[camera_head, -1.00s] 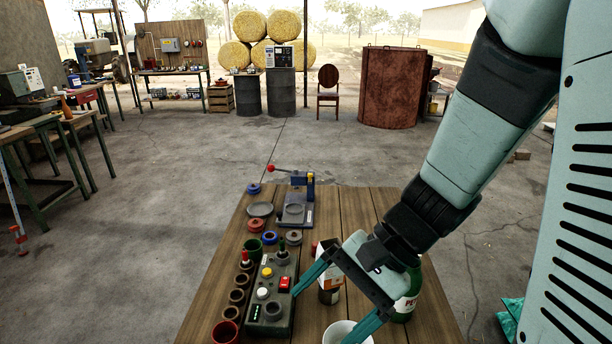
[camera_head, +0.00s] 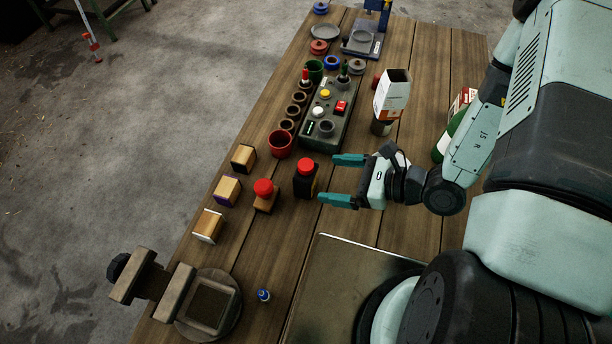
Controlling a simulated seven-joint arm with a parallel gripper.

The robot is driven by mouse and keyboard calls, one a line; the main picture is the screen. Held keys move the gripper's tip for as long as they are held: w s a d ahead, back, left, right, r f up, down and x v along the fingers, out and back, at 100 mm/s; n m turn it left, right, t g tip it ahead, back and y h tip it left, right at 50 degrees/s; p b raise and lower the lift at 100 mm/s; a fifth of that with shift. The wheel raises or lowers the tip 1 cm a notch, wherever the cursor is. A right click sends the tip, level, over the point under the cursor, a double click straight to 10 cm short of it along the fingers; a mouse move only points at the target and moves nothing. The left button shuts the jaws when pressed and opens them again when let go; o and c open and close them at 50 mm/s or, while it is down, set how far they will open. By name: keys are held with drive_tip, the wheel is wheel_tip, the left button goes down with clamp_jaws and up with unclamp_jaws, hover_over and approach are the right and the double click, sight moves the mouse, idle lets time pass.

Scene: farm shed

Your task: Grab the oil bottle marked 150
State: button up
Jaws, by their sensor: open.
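My gripper (camera_head: 341,181) is open and empty over the wooden table, with its two teal fingers pointing left. A small black bottle with a red cap (camera_head: 305,180) stands just left of the fingertips, outside the jaws. A green bottle (camera_head: 450,137) with a red and white label stands at the right, partly hidden by my arm. No mark reading 150 is legible on either, so I cannot tell which is the oil bottle.
A red-knobbed wooden piece (camera_head: 265,196) and several wooden blocks (camera_head: 228,189) lie left of the black bottle. A red cup (camera_head: 280,144), a button box (camera_head: 326,115) and a carton (camera_head: 392,95) stand behind. A vise (camera_head: 150,279) and dark metal plate (camera_head: 335,275) are in front.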

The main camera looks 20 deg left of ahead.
sight(315, 176)
drive_tip(key=x, duration=0.8)
drive_tip(key=shift+w+r, duration=0.1)
drive_tip(key=c, duration=1.2)
drive_tip(key=shift+r, duration=0.1)
